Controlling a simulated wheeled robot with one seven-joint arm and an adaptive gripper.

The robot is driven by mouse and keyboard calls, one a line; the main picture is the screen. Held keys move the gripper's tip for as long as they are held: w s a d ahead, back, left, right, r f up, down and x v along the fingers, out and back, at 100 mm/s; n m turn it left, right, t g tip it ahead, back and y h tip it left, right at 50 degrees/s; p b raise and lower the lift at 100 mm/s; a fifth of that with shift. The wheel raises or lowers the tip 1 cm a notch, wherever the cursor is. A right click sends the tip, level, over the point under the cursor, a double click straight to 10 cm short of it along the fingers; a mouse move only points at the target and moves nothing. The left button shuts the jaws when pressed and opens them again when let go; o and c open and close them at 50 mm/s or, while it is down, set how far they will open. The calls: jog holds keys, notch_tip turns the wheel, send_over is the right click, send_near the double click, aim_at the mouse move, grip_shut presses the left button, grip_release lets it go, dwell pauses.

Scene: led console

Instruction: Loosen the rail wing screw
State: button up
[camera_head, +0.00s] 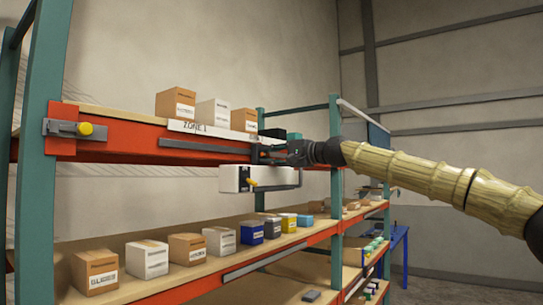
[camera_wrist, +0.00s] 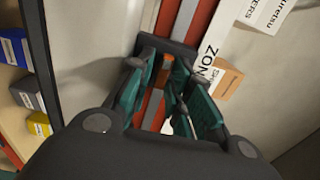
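A grey rail (camera_head: 205,147) runs along the orange shelf beam. My gripper (camera_head: 268,153) is at the rail's right part, and its dark body hides the rail there. In the wrist view, the teal fingers of my gripper (camera_wrist: 165,80) stand apart over the rail and red beam. A small orange-brown piece (camera_wrist: 164,62) shows between the fingertips; I cannot tell whether it is the wing screw or whether they touch it. A white box-like unit (camera_head: 229,179) with a yellow part (camera_head: 251,183) hangs just below my gripper. A yellow knob (camera_head: 85,129) sits on a grey bracket at the left post.
Several cartons, among them a brown one (camera_head: 176,103), stand on the upper shelf behind a white "ZONE" label strip (camera_head: 200,129). More cartons and coloured bins (camera_head: 252,232) line the lower shelf. A teal post (camera_head: 335,190) stands near my arm. Open space lies right of the rack.

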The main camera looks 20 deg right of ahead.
jog(key=shift+s+r, duration=0.15)
jog(key=shift+s, duration=0.1)
grip_shut()
